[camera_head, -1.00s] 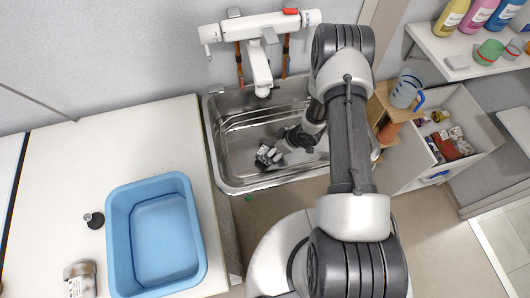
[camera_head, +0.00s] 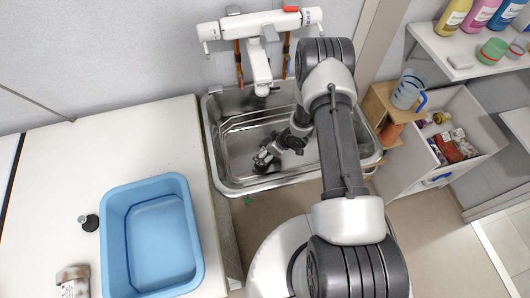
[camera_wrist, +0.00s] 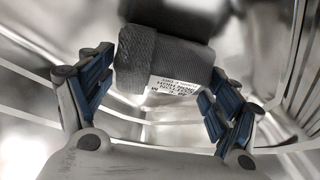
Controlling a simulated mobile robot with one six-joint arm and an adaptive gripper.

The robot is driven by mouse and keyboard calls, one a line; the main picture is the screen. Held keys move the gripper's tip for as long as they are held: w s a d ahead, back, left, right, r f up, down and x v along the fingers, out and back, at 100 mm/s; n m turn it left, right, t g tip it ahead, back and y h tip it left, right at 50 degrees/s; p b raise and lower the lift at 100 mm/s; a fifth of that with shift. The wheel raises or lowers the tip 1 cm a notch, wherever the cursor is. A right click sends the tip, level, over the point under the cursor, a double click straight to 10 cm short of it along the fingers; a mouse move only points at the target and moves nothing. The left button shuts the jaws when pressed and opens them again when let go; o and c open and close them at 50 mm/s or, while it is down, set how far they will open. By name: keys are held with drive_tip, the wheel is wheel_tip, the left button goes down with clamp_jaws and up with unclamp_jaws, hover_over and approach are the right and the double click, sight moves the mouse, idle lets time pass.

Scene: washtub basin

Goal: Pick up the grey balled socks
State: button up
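The grey balled socks (camera_wrist: 150,62), ribbed dark grey with a white printed label, lie in the metal sink basin. In the wrist view they sit at the top middle, between the finger pads. My gripper (camera_wrist: 155,100) is open, with one finger on each side of the socks. A narrow gap shows at the left finger; the right finger is close to the label end, and I cannot tell if it touches. In the head view my gripper (camera_head: 265,158) points down into the sink (camera_head: 235,180) and mostly hides the socks.
A blue tub (camera_head: 152,245) stands empty on the white counter (camera_head: 90,160), left of the sink. A small dark object (camera_head: 89,222) and a labelled grey-brown item (camera_head: 73,281) lie beside it. The faucet (camera_head: 259,70) overhangs the sink's back. A shelf unit (camera_head: 400,175) stands right.

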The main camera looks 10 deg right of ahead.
drive_tip(key=c, duration=0.7)
